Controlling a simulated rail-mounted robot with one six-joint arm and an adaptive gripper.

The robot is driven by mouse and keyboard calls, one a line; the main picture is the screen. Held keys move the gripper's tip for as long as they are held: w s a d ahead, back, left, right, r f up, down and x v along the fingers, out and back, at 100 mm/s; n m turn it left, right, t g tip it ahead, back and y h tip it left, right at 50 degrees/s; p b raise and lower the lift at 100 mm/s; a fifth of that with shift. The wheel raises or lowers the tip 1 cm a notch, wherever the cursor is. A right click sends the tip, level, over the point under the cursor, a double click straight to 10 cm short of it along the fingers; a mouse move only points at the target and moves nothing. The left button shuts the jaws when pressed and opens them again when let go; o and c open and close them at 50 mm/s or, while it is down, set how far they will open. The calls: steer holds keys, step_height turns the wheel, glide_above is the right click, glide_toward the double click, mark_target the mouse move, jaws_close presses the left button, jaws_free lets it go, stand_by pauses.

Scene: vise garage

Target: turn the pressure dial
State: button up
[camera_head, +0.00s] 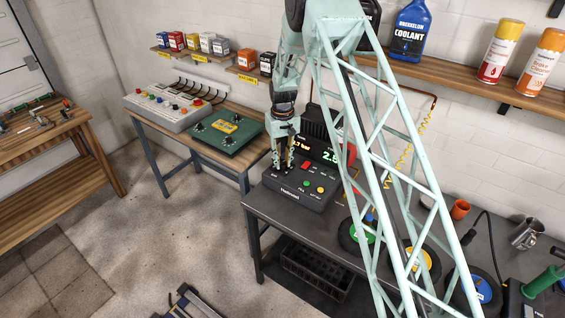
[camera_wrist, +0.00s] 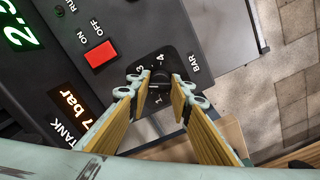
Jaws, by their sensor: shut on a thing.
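The pressure dial (camera_wrist: 160,82) is a small black knob on a dark plate with numbers around it and the word BAR beside it, in the wrist view. It belongs to the black compressor panel (camera_head: 303,192) on the dark bench, which has lit green and orange readouts. My gripper (camera_wrist: 161,88) points down at the dial, with its fingertips on either side of the knob and shut on it. In the head view my gripper (camera_head: 284,166) is at the panel's left end and hides the dial. The knob's pointer is too small to read.
A red ON/OFF switch (camera_wrist: 101,53) sits close beside the dial plate. Green, yellow and red buttons (camera_head: 310,186) are on the panel. A green control box (camera_head: 222,132) stands on the wooden table to the left.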

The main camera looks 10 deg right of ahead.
mark_target(283, 162)
steer(key=shift+f+n, duration=0.1)
steer(key=shift+n, duration=0.3)
steer(key=shift+n+b, duration=1.35)
steer(key=shift+n, duration=0.95)
steer(key=o, duration=0.8)
steer(key=shift+o, duration=0.2)
steer(key=shift+r, duration=0.2)
step_height(283, 162, up, 12)
steer(key=shift+f, duration=0.1)
